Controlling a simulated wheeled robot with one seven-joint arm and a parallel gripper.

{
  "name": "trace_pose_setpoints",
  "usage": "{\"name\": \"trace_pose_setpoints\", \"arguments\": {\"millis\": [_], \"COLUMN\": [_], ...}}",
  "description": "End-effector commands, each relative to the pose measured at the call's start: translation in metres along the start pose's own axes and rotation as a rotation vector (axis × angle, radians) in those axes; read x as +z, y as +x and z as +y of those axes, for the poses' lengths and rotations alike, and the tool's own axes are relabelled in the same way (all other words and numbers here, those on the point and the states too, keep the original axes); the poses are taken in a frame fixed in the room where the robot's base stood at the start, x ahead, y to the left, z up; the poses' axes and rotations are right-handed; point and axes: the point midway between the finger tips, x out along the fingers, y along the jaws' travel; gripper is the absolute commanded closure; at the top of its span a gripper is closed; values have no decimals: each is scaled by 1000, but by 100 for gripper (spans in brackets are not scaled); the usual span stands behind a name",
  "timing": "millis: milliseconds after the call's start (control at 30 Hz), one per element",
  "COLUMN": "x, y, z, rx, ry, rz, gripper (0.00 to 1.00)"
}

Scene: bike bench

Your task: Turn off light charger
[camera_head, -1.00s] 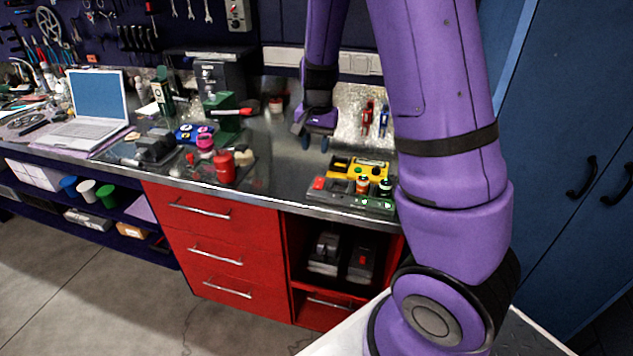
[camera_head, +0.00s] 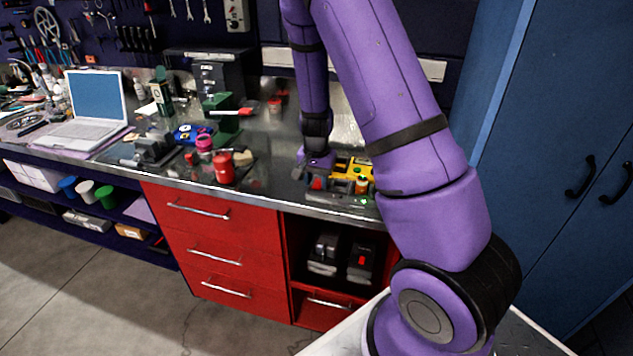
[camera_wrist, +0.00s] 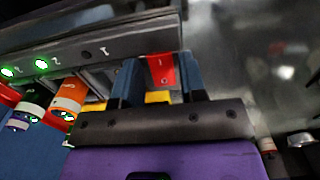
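The light charger (camera_head: 345,194) is a grey strip at the front edge of the metal bench, with a red switch (camera_head: 318,184) at its left end. In the wrist view the charger's grey face (camera_wrist: 100,48) bears numbers and two lit green lamps. An orange-topped light (camera_wrist: 70,92) and a white-and-blue light (camera_wrist: 30,112) stand in its slots. My gripper (camera_wrist: 159,82) is open, with its blue fingers apart on either side of the red switch (camera_wrist: 161,70) in the picture. I cannot tell whether they touch it.
A yellow case (camera_head: 355,165) lies right behind the charger. A red can (camera_head: 224,167) and a green vise-like tool (camera_head: 225,120) stand to the left. The laptop (camera_head: 95,105) is at the far left. The bench between can and charger is mostly clear.

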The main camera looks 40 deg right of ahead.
Motion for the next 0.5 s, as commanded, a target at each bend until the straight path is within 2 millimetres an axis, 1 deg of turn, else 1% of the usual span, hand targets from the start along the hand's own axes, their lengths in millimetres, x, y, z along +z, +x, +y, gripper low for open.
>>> {"name": "trace_pose_setpoints", "arguments": {"millis": [100, 367, 400, 467, 500], "x": [0, 0, 0, 0, 0], "y": [6, 7, 7, 7, 7], "z": [0, 0, 0, 0, 0], "rx": [0, 0, 0, 0, 0], "ry": [0, 0, 0, 0, 0], "rz": [-1, 0, 0, 0, 0], "gripper": [62, 62, 64, 78, 87]}}
